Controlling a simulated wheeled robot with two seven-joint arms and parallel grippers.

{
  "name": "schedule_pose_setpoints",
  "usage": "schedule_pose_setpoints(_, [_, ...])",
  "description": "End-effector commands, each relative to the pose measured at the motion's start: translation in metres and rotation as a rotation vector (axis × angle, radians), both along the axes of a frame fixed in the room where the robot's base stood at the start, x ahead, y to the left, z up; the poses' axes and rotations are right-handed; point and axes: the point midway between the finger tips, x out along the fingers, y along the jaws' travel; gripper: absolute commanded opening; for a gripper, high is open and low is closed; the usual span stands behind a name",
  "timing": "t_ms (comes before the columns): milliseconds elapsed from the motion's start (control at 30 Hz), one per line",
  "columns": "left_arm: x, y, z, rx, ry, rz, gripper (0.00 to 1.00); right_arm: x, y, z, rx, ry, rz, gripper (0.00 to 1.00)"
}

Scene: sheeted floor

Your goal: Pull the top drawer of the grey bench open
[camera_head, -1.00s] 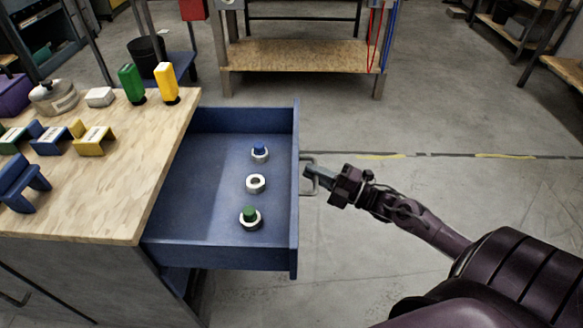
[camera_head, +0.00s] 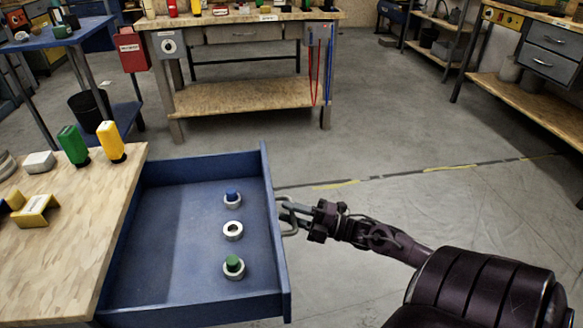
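The blue top drawer (camera_head: 170,255) of the bench stands pulled out to the right of the wooden bench top (camera_head: 85,235). Its front panel carries a grey bar handle (camera_head: 291,229). My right gripper (camera_head: 290,208) is at this handle, its fingers closed together on the bar; the exact contact is small and partly hidden. Inside the drawer lie a ring with a blue piece (camera_head: 232,200), a plain ring (camera_head: 233,231) and a ring with a green piece (camera_head: 234,268). My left gripper is not in view.
On the bench top stand a green bottle (camera_head: 73,146), a yellow bottle (camera_head: 111,142), a white block (camera_head: 39,162) and a yellow holder (camera_head: 36,211). Another workbench (camera_head: 240,97) is behind. Bare floor (camera_head: 400,150) lies to the right of the drawer.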

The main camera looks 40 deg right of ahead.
Motion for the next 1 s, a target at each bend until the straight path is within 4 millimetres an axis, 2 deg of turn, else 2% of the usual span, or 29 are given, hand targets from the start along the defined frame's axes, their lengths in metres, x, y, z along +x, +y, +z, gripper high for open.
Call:
schedule_pose_setpoints(367, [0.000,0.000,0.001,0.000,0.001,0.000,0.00,-0.005,-0.003,-0.001,-0.001,0.000,-0.002,0.34])
schedule_pose_setpoints(700, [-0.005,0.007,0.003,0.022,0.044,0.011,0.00,-0.050,-0.033,-0.011,-0.001,0.003,-0.002,0.34])
schedule_pose_setpoints(833, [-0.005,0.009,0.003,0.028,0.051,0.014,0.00,-0.060,-0.040,-0.013,-0.002,-0.001,-0.001,0.34])
schedule_pose_setpoints(1000, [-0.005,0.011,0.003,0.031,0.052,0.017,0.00,-0.065,-0.042,-0.013,-0.001,-0.002,0.000,0.34])
